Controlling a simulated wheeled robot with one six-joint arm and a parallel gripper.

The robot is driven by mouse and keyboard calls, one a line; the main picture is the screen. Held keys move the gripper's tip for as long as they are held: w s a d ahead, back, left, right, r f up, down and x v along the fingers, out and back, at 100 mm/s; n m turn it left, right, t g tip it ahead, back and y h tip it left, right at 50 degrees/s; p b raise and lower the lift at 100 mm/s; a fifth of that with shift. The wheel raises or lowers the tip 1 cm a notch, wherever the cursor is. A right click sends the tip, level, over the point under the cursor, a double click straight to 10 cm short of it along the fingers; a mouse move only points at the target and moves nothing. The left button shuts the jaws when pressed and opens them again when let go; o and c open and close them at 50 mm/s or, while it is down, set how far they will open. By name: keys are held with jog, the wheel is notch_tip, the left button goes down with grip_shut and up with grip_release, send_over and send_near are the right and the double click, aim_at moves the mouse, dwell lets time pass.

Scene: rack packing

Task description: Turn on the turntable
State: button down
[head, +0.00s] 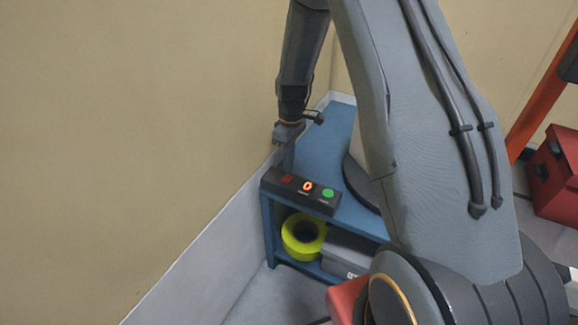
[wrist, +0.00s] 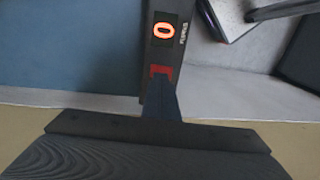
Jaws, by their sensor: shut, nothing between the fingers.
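A black control box (head: 300,190) lies along the near edge of the blue stand. It has a dark red part (head: 287,178) at its left end, a lit orange 0 (head: 307,186) in the middle and a green button (head: 328,194) at its right. A round grey turntable disc (head: 354,182) is mostly hidden behind my arm. My gripper (head: 288,164) is shut and empty, pointing down by the box's left end. In the wrist view, its fingertips (wrist: 161,82) overlap the red part (wrist: 161,71) on the control box (wrist: 150,60). I cannot tell whether they touch it.
The blue stand (head: 338,125) sits against a wall on the left. Its lower shelf holds a yellow-green roll (head: 303,236) and a grey case (head: 343,258). A red box (head: 553,175) and an orange post (head: 540,100) stand at the right.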

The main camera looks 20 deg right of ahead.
aim_at(291, 176)
notch_tip(291, 176, up, 11)
jog(key=d+b, duration=0.1)
jog(key=shift+w, duration=0.45)
jog(key=shift+r, duration=0.1)
jog(key=s+a+r+m, duration=0.2)
jog(key=s+m, duration=0.2)
jog(key=s, duration=0.9)
jog(key=s+a+r+m, duration=0.2)
jog(key=s+m, duration=0.3)
jog(key=s, duration=0.8)
jog(key=shift+s+r+t+h, duration=0.3)
jog(key=shift+s+r+t, duration=0.1)
jog(key=shift+r, duration=0.1)
